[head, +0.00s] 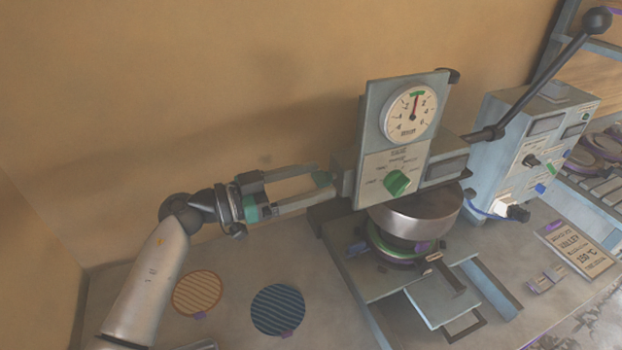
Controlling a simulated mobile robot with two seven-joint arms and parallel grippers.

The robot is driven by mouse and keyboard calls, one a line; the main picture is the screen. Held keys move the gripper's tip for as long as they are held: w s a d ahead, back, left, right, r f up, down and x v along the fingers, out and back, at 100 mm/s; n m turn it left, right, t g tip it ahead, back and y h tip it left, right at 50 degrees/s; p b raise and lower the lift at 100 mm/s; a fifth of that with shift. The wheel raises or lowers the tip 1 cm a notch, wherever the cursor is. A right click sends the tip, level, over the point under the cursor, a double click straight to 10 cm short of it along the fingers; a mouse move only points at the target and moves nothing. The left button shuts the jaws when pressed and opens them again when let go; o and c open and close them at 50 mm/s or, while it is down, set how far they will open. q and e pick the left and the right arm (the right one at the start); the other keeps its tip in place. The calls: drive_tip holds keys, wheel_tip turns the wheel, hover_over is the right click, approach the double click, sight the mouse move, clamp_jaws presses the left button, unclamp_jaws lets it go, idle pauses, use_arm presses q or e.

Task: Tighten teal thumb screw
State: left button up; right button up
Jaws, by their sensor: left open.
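The press head (352,165) stands right of centre. My right gripper is out of view.
A dial gauge (409,112) and a green knob (398,183) are on the press front. A metal bowl-shaped part (420,215) sits below. A long black-knobbed lever (545,75) rises right, beside a blue control box (520,150). Two round discs lie on the table at left.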

use_arm(q)
drive_tip(key=shift+d, duration=0.1)
drive_tip(key=shift+c, duration=0.4)
clamp_jaws()
